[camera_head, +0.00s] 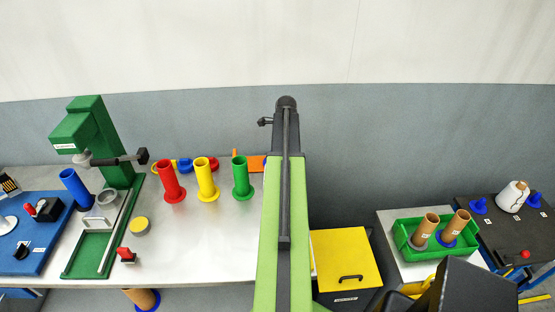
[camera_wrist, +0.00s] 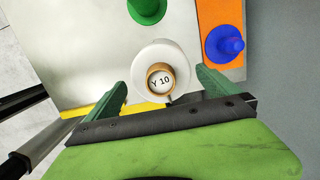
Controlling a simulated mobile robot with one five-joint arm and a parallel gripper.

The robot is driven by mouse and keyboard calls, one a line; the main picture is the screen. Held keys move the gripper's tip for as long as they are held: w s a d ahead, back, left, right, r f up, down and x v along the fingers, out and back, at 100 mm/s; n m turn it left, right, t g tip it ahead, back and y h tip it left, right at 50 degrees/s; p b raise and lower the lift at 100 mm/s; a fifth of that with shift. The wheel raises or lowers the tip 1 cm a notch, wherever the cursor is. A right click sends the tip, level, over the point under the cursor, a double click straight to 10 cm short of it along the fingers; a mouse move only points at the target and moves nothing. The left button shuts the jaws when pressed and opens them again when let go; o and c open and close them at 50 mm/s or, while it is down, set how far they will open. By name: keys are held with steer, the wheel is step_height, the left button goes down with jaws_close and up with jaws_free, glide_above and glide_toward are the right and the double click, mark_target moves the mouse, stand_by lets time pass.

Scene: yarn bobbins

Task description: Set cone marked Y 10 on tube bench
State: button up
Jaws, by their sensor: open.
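The cone marked Y 10 (camera_wrist: 180,57) is white with a brown core and shows from above in the wrist view. It appears to stand upright over the white tabletop; whether it touches it I cannot tell. My gripper (camera_wrist: 161,80) is open, one green finger on each side of the cone, with gaps visible. The cone is not visible in the head view. The white bench (camera_head: 222,235) there carries a red tube (camera_head: 171,182), a yellow tube (camera_head: 206,180) and a green tube (camera_head: 241,180).
An orange mat (camera_wrist: 220,15) with a blue peg (camera_wrist: 224,43) lies beside the cone. A green press (camera_head: 95,140) stands at the left. A yellow box (camera_head: 345,258) is beside the bench. A green crate (camera_head: 405,235) holds two brown tubes; another white cone (camera_head: 513,197) is farther right.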

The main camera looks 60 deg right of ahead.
step_height(320, 180, up, 16)
steer(key=s+d+p, duration=0.1)
steer(key=p, duration=1.4)
steer(key=shift+s, duration=0.3)
